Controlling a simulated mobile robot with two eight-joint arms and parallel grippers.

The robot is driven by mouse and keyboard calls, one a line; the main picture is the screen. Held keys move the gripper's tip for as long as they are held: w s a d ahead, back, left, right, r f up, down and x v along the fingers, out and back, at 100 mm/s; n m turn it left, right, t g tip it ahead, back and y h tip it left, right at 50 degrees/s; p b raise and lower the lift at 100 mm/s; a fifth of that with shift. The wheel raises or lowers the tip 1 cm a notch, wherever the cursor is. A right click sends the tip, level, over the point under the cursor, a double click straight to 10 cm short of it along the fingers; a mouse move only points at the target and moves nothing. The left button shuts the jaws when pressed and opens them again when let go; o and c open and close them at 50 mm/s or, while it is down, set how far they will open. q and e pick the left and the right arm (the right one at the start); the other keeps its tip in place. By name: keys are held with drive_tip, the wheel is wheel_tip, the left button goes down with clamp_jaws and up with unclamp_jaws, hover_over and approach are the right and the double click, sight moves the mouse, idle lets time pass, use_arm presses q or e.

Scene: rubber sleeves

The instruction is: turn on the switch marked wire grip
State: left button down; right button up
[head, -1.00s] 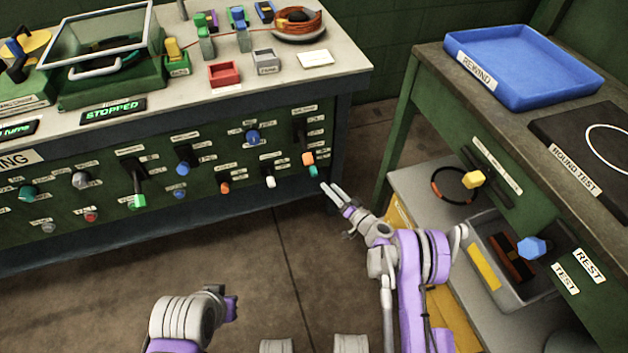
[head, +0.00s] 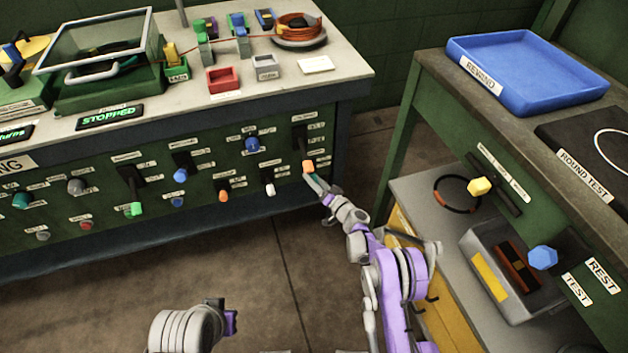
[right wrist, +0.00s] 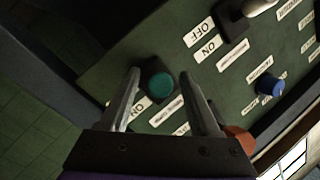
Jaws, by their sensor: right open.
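Small switches and levers line the green panel (head: 80,183) under the left bench, with small white labels. I cannot read which one says wire grip. In the right wrist view a round teal knob (right wrist: 161,85) sits on a dark base between the fingers of my right gripper (right wrist: 162,79). I cannot tell whether they touch it. A partly covered ON plate and small labels lie beside it. In the head view my open right gripper (head: 317,186) is at the panel's right end, just below an orange-tipped lever (head: 308,166), largely hiding the teal knob. My left gripper is not visible.
In the right wrist view a blue knob (right wrist: 271,85), an orange-red knob (right wrist: 239,140) and a lever (right wrist: 234,22) with ON and OFF plates are nearby. The right bench (head: 440,100) holds a blue tray (head: 530,65). Open floor (head: 270,290) lies between benches.

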sight(314, 177)
clamp_jaws()
drive_tip(key=shift+r, duration=0.15)
idle(0.4)
drive_tip(key=shift+s+r+m+g+h, duration=0.1)
drive_tip(key=shift+r+m+g+h, duration=0.25)
drive_tip(key=shift+g, duration=0.25)
drive_tip(key=shift+r+g+h, duration=0.2)
drive_tip(key=shift+g+h, duration=0.15)
drive_tip(key=shift+g, duration=0.25)
drive_tip(key=shift+r+m+g+h, duration=0.35)
drive_tip(key=shift+r+g+h, duration=0.2)
drive_tip(key=shift+g, duration=0.5)
drive_tip(key=shift+r+m+g+h, duration=0.35)
drive_tip(key=shift+g+h, duration=0.3)
drive_tip(key=shift+g, duration=0.4)
drive_tip(key=shift+r, duration=0.1)
unclamp_jaws()
